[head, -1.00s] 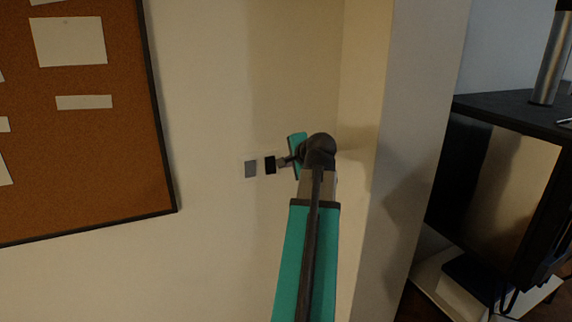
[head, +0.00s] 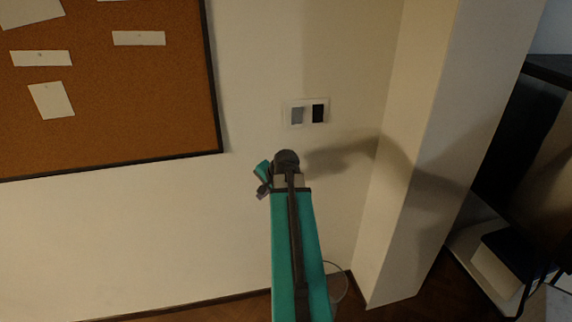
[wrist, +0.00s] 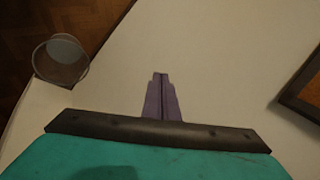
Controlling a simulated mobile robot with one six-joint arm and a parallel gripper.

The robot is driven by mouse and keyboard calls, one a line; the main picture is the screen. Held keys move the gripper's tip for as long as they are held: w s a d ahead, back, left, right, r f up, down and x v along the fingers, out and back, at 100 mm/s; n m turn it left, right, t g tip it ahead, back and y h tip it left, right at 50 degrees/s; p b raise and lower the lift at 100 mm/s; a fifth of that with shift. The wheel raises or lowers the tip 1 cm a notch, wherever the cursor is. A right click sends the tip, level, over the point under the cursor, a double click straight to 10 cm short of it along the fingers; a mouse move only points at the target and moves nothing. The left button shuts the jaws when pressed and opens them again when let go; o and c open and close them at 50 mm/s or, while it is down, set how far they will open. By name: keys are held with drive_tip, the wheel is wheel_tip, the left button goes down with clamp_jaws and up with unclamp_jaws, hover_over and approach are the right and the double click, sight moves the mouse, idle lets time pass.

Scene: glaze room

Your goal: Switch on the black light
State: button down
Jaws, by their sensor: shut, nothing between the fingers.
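Two wall switches sit side by side in a white plate on the pale wall in the head view. The left one is grey (head: 297,115) and the right one is black (head: 318,113). Which way the black one is tipped is too small to tell. My gripper (head: 262,193) is below and left of the switches, apart from them. In the wrist view my gripper (wrist: 160,75) shows its fingers shut together and empty. The switches are not in the wrist view.
A cork board (head: 110,110) with pinned papers hangs left of the switches. A wall column (head: 415,160) juts out on the right, with a dark cabinet (head: 505,130) beyond it. A round grey container (wrist: 61,62) shows in the wrist view, near the brown floor (wrist: 40,25).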

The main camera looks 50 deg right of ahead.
drive_tip(key=s+a+f+n+g+y+b, duration=0.1)
drive_tip(key=s+a+f+n+g+y, duration=0.2)
drive_tip(key=a+f, duration=1.05)
drive_tip(key=a+f+n+g, duration=0.3)
drive_tip(key=a+f+n, duration=0.3)
drive_tip(key=a+f, duration=0.8)
drive_tip(key=s+a+f+n+g, duration=0.2)
drive_tip(key=s+a+f+n, duration=0.1)
drive_tip(key=s+a+f, duration=0.2)
drive_tip(key=s+a+f+n+g+h, duration=0.1)
drive_tip(key=s+a+f, duration=0.4)
drive_tip(key=s, duration=0.5)
drive_tip(key=s+a+f+n+g+b, duration=0.1)
drive_tip(key=s+a+f+n+g, duration=0.2)
drive_tip(key=s+a, duration=0.4)
drive_tip(key=shift+s+a+f+n+h, duration=0.2)
drive_tip(key=shift+s+f+n+h, duration=0.2)
drive_tip(key=shift+f+n, duration=0.65)
drive_tip(key=shift+r, duration=0.15)
